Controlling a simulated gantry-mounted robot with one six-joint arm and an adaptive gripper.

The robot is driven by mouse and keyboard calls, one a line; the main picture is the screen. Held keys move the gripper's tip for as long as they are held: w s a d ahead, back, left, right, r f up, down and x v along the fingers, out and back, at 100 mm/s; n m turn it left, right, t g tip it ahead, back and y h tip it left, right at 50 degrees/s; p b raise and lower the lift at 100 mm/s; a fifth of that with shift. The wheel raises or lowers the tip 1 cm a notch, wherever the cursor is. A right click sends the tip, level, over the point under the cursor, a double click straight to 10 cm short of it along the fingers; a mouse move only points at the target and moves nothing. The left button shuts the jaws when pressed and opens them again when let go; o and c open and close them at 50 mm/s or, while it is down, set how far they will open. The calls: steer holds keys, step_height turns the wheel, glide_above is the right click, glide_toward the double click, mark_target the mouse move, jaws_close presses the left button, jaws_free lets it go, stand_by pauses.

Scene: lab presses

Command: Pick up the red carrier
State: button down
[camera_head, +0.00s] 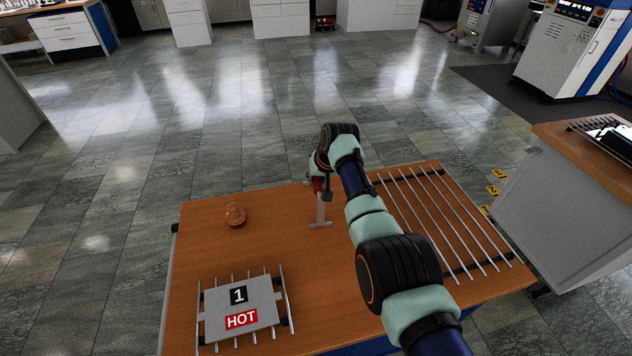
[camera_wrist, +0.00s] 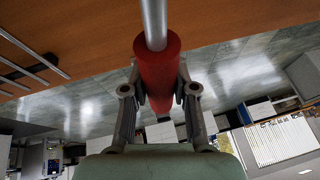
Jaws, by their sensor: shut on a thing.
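The red carrier shows in the head view as a small red handle (camera_head: 318,184) with a grey metal bar running down to a crosspiece. It is near the far edge of the wooden table, partly hidden by my arm. In the wrist view, its thick red grip (camera_wrist: 158,62) with a round metal rod fills the space between the fingers. My gripper (camera_wrist: 158,88) is shut on the red grip, one finger on each side. In the head view my gripper (camera_head: 322,186) is small and partly hidden. I cannot tell whether the crosspiece touches the table.
The wooden table (camera_head: 285,250) bears a rod rack (camera_head: 443,220) at right, a grey plate (camera_head: 240,308) marked "1 HOT" on rods at front left, and a copper-coloured stepped piece (camera_head: 235,214) at back left. A grey bench (camera_head: 560,220) stands to the right. The table's middle is clear.

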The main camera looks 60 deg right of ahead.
step_height(320, 180, up, 21)
steer(key=p, duration=0.5)
steer(key=shift+f+p, duration=0.2)
steer(key=shift+p, duration=0.2)
